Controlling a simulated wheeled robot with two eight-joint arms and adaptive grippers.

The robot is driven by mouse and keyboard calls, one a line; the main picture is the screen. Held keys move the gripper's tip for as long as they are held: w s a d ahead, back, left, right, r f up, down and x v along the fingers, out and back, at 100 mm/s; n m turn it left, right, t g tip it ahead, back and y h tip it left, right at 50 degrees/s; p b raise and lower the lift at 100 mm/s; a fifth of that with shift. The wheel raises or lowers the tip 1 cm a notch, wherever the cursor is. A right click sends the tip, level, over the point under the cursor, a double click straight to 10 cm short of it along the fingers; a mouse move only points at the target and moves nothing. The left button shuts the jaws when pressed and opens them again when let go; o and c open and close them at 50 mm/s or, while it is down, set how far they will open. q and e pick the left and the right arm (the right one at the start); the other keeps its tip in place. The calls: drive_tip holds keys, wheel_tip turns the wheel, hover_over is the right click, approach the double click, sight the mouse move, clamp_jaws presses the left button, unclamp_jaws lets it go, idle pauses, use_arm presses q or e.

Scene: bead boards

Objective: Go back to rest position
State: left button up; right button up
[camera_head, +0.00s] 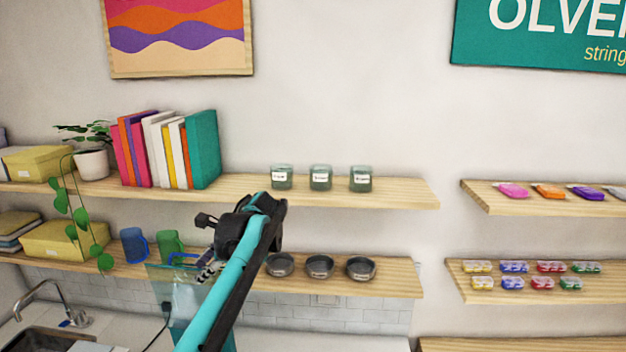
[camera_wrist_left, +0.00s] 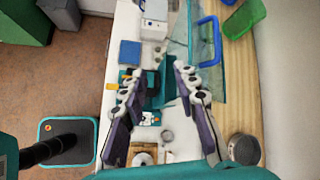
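My left arm reaches up from the bottom in the head view. My left gripper (camera_head: 208,268) is in front of the lower shelf, left of three dark round bowls (camera_head: 320,267), and partly hidden by its own wrist. In the left wrist view my left gripper (camera_wrist_left: 158,80) has its two fingers spread apart, with nothing seen held between them. A see-through teal item (camera_wrist_left: 206,62) with a blue loop is close to the right-hand finger there; I cannot tell whether they touch. My right gripper is in neither view.
The lower shelf (camera_head: 350,286) also carries a blue mug (camera_head: 133,246) and a green mug (camera_head: 169,245). The upper shelf (camera_head: 408,193) holds books and three jars (camera_head: 320,178). A counter with a sink (camera_head: 42,339) lies below. Wall between the left and right shelves is bare.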

use_arm(q)
drive_tip(key=s+d+f+n+t+h, duration=0.25)
drive_tip(key=s+f+n, duration=0.3)
drive_tip(key=s, duration=0.35)
drive_tip(key=s+d+f+n+t+h, duration=0.1)
drive_tip(key=s+d+f+n+h, duration=0.3)
drive_tip(key=s+f, duration=0.45)
drive_tip(key=s+d+f+n+t+h, duration=0.2)
drive_tip(key=s+d+f+n, duration=0.3)
drive_tip(key=s, duration=0.6)
wheel_tip(320, 180, down, 29)
drive_tip(key=a+b, duration=0.2)
drive_tip(key=b, duration=2.8)
drive_tip(key=shift+w+a, duration=0.15)
drive_tip(key=shift+n+g, duration=0.25)
